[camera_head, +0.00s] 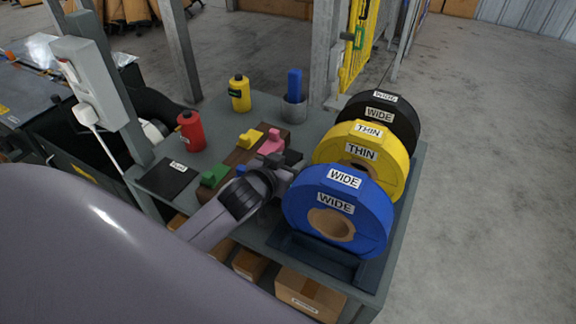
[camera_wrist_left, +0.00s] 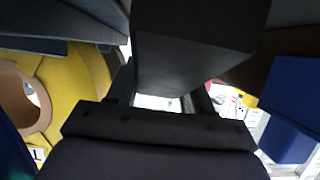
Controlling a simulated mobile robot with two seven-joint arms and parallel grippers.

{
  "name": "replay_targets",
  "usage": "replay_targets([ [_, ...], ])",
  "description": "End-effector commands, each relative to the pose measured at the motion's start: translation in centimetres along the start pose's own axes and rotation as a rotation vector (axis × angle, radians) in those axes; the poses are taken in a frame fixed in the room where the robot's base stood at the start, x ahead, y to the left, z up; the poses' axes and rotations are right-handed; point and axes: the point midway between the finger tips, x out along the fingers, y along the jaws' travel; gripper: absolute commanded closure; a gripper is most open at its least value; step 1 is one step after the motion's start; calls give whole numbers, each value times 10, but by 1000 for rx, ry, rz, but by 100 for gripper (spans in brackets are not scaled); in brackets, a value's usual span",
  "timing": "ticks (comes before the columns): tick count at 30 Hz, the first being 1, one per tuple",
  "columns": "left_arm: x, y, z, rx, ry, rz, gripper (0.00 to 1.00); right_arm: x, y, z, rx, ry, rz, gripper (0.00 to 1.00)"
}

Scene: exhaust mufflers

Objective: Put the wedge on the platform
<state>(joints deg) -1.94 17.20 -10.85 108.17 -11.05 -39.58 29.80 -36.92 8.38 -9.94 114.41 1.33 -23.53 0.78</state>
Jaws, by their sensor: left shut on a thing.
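My left gripper (camera_head: 283,163) is shut on a black wedge (camera_head: 292,157), which also shows as a dark block between the fingers in the left wrist view (camera_wrist_left: 195,60). It is just left of the tape-like rolls, by the end of a brown wooden holder (camera_head: 240,155). Green (camera_head: 214,175), yellow (camera_head: 249,138) and pink (camera_head: 270,141) wedges sit on the holder. A blue one (camera_head: 242,169) is partly hidden by my arm. A flat black pad (camera_head: 162,182) with a small white label lies left of the holder; I cannot tell if it is the platform. My right gripper is not in view.
Blue (camera_head: 375,215), yellow (camera_head: 392,155) and black (camera_head: 400,118) rolls stand upright along the right of the grey table (camera_head: 215,115). Red (camera_head: 191,132) and yellow (camera_head: 239,94) bottles and a cup with a blue item (camera_head: 294,85) stand farther back. A post rises at the left.

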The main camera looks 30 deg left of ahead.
Motion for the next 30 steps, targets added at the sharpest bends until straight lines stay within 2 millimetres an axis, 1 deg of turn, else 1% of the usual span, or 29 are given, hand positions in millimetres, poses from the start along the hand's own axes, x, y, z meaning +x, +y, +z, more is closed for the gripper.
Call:
replay_targets([
  [4,0,0,-1,0,4,1,86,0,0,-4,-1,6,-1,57],
  [11,2,0,3,-1,4,1,86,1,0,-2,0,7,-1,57],
  [12,1,0,3,0,2,1,39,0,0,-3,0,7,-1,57],
  [13,1,0,3,0,2,1,29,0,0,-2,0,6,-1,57],
  [14,1,0,3,0,2,1,23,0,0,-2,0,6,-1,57],
  [21,1,0,2,0,2,1,23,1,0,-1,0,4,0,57],
  [25,-1,0,-1,1,1,1,23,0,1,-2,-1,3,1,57],
  [28,-10,0,0,0,1,1,23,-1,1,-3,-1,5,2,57],
  [30,-20,1,0,-1,1,2,23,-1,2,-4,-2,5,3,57],
])
